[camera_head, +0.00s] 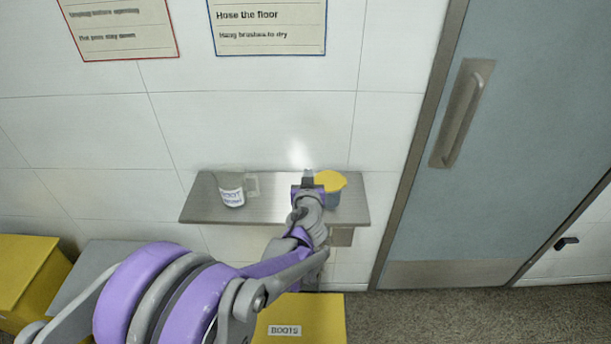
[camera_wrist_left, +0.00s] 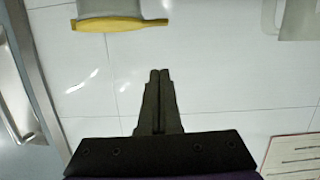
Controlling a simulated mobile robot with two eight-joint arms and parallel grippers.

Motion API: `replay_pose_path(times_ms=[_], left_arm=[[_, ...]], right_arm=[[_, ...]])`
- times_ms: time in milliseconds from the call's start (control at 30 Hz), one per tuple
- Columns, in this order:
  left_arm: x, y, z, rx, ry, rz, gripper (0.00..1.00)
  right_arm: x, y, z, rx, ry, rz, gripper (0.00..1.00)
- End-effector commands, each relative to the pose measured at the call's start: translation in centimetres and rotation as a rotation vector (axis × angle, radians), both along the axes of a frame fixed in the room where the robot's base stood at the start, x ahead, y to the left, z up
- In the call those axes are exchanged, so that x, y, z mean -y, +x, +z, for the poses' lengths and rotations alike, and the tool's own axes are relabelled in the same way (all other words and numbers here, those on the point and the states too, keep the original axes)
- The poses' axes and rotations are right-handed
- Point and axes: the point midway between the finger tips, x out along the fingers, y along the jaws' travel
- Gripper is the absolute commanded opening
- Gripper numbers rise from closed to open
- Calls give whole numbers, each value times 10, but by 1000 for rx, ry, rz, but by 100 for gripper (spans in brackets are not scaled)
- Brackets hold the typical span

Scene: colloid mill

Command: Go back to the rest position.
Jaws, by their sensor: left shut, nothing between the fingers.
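My left arm reaches in from the lower left in the head view. Its gripper (camera_head: 308,178) is in front of the wall shelf (camera_head: 270,212), just left of a tub with a yellow lid (camera_head: 330,181), and hides part of it. In the left wrist view the two dark fingers (camera_wrist_left: 159,76) are together with nothing between them, pointing toward the white wall. The tub (camera_wrist_left: 108,15) shows there at the top left, apart from the fingertips. My right gripper is in neither view.
A clear labelled jug (camera_head: 232,188) stands on the shelf's left part. A yellow box marked BOOTS (camera_head: 310,318) is below, another yellow box (camera_head: 28,275) at far left. A blue-grey door (camera_head: 520,120) with a handle (camera_head: 462,112) is at right, with open floor before it.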

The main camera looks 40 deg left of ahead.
Motion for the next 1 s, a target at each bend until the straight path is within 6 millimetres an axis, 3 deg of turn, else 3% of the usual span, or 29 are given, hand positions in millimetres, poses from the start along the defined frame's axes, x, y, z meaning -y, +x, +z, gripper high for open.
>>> replay_pose_path(times_ms=[100, 300, 833, 1000], left_arm=[[16, -22, 4, -3, 1, -3, 0], [32, -44, 9, -6, 1, -1, 0], [46, -62, 10, -45, -11, -3, 0], [82, -97, -12, -258, -71, -62, 0]], right_arm=[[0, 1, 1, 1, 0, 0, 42], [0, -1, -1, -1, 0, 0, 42], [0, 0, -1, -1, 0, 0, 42], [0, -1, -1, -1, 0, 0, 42]])
